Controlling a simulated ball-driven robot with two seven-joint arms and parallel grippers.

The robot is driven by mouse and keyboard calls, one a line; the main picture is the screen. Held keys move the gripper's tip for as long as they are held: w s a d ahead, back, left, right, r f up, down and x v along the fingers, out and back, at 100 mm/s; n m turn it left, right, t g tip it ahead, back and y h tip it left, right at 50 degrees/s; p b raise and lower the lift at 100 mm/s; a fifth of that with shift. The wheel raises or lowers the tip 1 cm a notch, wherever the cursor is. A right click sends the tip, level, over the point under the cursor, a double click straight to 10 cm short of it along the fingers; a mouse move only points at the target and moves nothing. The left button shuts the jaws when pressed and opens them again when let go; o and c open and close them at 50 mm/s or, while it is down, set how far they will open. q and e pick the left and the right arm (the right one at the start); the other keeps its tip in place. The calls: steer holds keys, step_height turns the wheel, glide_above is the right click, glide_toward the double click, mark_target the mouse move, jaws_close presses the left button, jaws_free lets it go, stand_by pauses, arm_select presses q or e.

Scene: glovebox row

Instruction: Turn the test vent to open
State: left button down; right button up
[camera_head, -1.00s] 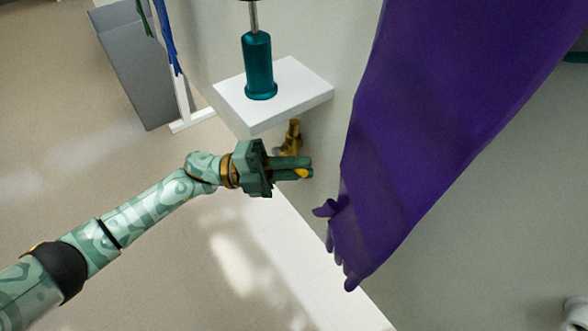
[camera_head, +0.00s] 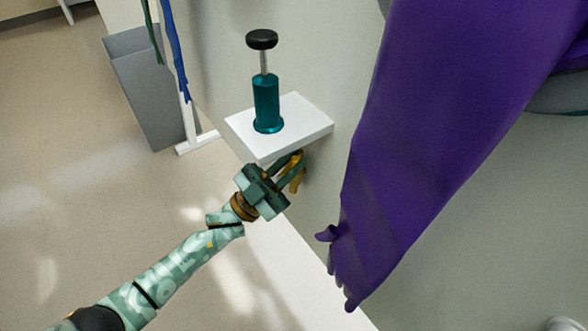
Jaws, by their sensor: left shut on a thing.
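The test vent (camera_head: 298,182) is a small brass and yellow fitting on the wall just under a white shelf. My left gripper (camera_head: 289,172) reaches up to it from the lower left, its dark green fingers shut on the vent's yellow handle. The fingers and the shelf hide part of the vent, so the handle's exact angle is hard to tell. My right gripper is not in view.
The white shelf (camera_head: 310,122) holds a teal pump (camera_head: 266,100) with a black knob, close above my left gripper. A long purple glove (camera_head: 400,150) hangs to the right. A grey bin (camera_head: 145,85) stands at the back left. Floor at left is clear.

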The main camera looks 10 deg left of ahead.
arm_select(q)
steer(key=n+t, duration=0.1)
steer(key=n+t+y, duration=0.2)
steer(key=shift+w+a+r+n+p, duration=0.3)
steer(key=shift+a+p, duration=0.05)
steer(key=shift+p, duration=0.05)
steer(key=n+t+y, duration=0.2)
steer(key=n+p, duration=0.1)
steer(key=n, duration=0.1)
steer(key=shift+w+a+t+y, duration=0.35)
steer(key=shift+w+t+y, duration=0.05)
steer(key=shift+w+a+n+t+y, duration=0.15)
steer(key=shift+n+t+y, duration=0.3)
steer(key=shift+n, duration=0.35)
steer(key=shift+w+a+f+n+y+p, duration=0.1)
steer(key=shift+n+y+p, duration=0.25)
steer(key=shift+n+y, duration=0.2)
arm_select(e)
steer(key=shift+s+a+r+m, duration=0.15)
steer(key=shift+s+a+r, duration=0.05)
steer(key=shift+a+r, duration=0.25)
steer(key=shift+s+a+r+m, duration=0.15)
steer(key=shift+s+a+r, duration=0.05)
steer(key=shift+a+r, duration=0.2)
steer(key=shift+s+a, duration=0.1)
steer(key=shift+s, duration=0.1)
